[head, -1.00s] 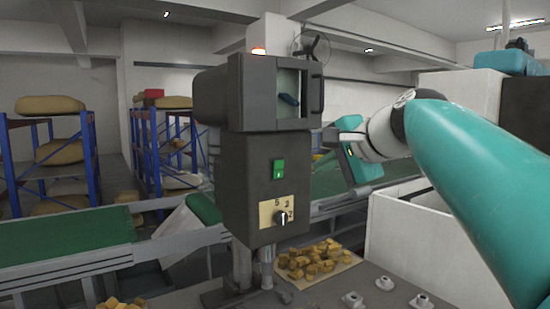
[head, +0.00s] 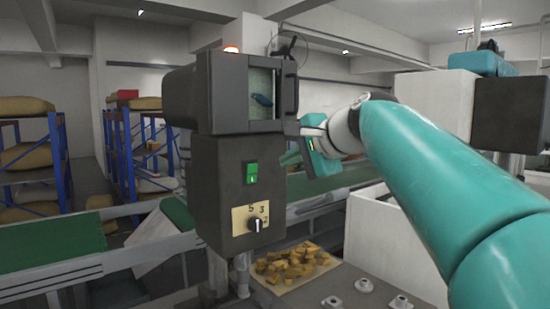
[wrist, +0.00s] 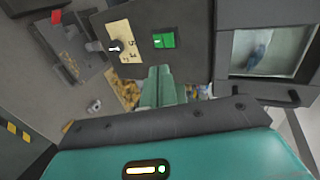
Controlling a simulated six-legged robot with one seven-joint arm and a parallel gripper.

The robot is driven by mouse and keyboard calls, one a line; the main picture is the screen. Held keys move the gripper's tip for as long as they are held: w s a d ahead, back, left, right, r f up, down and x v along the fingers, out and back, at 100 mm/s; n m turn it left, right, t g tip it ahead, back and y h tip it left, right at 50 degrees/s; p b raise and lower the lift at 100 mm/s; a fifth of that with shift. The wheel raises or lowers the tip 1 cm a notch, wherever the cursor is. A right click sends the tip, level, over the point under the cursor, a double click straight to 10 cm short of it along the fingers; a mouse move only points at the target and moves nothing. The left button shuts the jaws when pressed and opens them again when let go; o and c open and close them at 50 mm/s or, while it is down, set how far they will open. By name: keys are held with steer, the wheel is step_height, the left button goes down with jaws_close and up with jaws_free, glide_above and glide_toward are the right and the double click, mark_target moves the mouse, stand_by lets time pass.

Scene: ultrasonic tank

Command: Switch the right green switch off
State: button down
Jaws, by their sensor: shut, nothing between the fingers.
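The green switch (head: 250,172) is a small rocker on the front of a dark grey machine box (head: 210,190). It also shows in the wrist view (wrist: 164,41), just beyond my fingertips. My gripper (head: 290,158) is to the right of the switch in the head view, apart from it. In the wrist view my gripper (wrist: 158,72) has its green fingers together and empty, pointing toward the panel just below the switch. Only one green switch is visible on this box. Which way the rocker is pressed is too small to tell.
Below the switch is a tan dial plate with a knob (head: 255,224). Above is a chamber with a window (head: 262,95) and a handle at its right edge. Yellow pieces lie on a tray (head: 310,282) beneath. A white bin (head: 385,235) stands to the right.

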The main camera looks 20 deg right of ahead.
glide_toward(253, 164)
steer(key=w+f, duration=0.2)
steer(key=w+a+f, duration=0.1)
steer(key=w+f, duration=0.1)
steer(key=shift+a, duration=0.25)
steer(key=shift+w+a+r, duration=0.2)
steer(key=shift+w+a, duration=0.1)
steer(key=shift+w, duration=0.45)
steer(key=shift+w+a+r, duration=0.15)
steer(key=shift+w, duration=0.2)
steer(key=shift+r, duration=0.8)
steer(key=shift+s, duration=0.15)
